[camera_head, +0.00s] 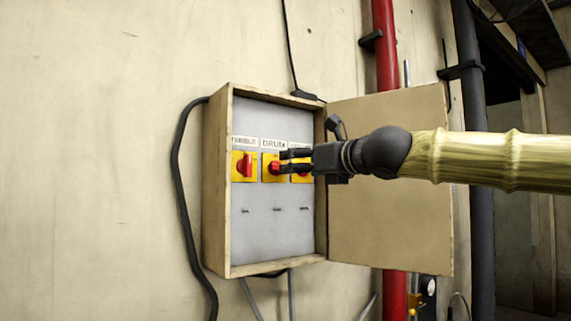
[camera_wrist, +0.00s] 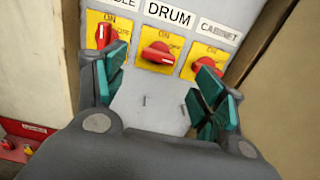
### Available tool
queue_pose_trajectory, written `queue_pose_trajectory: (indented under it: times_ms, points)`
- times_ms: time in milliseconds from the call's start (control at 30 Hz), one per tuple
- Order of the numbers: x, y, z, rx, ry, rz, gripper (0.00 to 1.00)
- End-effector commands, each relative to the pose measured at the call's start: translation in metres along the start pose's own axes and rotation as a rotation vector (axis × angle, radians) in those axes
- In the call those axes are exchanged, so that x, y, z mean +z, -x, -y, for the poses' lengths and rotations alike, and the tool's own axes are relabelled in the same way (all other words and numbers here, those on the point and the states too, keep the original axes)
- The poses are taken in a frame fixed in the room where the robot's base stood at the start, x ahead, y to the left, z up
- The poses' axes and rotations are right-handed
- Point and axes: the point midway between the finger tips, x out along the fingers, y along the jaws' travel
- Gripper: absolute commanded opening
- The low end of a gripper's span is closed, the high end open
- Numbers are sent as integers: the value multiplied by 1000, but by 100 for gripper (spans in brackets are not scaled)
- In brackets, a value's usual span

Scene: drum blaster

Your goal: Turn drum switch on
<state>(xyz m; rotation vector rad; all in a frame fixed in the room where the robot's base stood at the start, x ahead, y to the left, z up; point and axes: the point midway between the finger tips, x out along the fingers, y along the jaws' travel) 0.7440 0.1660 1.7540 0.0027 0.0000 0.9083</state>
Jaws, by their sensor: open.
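The drum switch (camera_wrist: 157,53) is a red rotary knob on a yellow plate under the label DRUM, in the middle of a row of three. In the wrist view its knob lies roughly sideways, not in line with the ON mark above it. In the head view the drum switch (camera_head: 273,168) is partly hidden by my gripper (camera_head: 284,161). In the wrist view my gripper (camera_wrist: 161,98) is open and empty, its green-padded fingers spread to either side below the drum knob. I cannot tell whether a finger touches anything.
The left switch (camera_head: 244,166) has its knob upright; the CABINET switch (camera_wrist: 207,63) is on the right. All sit in a wooden box (camera_head: 214,190) whose door (camera_head: 390,220) stands open to the right, behind my arm. A red pipe (camera_head: 386,50) runs behind the door.

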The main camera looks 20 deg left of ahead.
Motion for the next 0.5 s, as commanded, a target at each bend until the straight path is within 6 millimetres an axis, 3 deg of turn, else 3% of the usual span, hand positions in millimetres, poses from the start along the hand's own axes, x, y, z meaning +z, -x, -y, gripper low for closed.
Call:
queue_pose_trajectory:
  times_ms: [233,500]
  points:
    - [2,-41,-1,1,0,-1,70]
    - [0,-66,0,1,1,-1,70]
